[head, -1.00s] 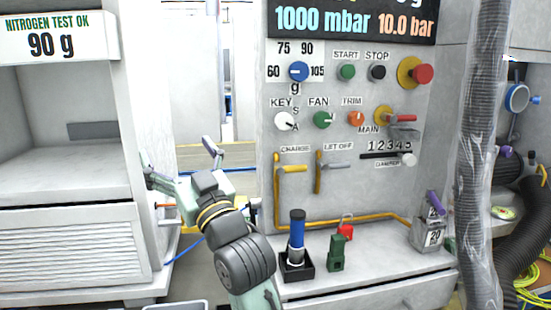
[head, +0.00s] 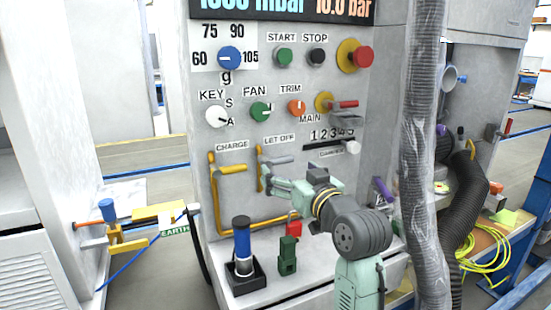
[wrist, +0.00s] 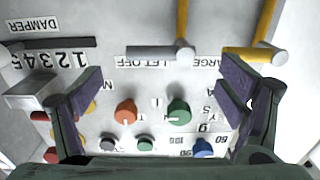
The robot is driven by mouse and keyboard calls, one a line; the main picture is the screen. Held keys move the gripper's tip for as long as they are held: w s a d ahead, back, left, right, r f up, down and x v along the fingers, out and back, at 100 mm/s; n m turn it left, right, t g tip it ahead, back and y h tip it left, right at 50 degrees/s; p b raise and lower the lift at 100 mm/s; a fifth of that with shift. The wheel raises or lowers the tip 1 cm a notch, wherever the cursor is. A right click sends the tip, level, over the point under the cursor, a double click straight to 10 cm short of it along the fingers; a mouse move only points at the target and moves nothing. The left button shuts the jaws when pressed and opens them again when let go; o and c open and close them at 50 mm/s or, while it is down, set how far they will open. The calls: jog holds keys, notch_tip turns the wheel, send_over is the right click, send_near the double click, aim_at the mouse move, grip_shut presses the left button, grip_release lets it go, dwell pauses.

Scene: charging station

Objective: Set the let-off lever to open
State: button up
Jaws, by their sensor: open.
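The let-off lever (head: 280,160) is a grey handle on a yellow pipe, under the LET OFF label on the grey panel. It points sideways to the right, roughly level. In the upside-down wrist view the lever (wrist: 152,51) lies across the upper middle, beside its label. My gripper (head: 268,181) is in front of the panel, just below the lever in the head view. In the wrist view my gripper (wrist: 160,95) has its purple-padded fingers wide apart, with nothing held. The lever shows beyond the fingertips, and I see no contact.
The yellow charge lever (head: 232,169) is just left of the let-off lever. The damper slider (head: 352,147) is to the right. Knobs sit above. A hose (head: 421,150) hangs at right.

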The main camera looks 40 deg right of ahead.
aim_at(279, 162)
jog(key=p+x, duration=0.1)
jog(key=x, duration=0.6)
jog(key=shift+c, duration=0.5)
jog(key=shift+a, duration=0.1)
jog(key=c, duration=1.6)
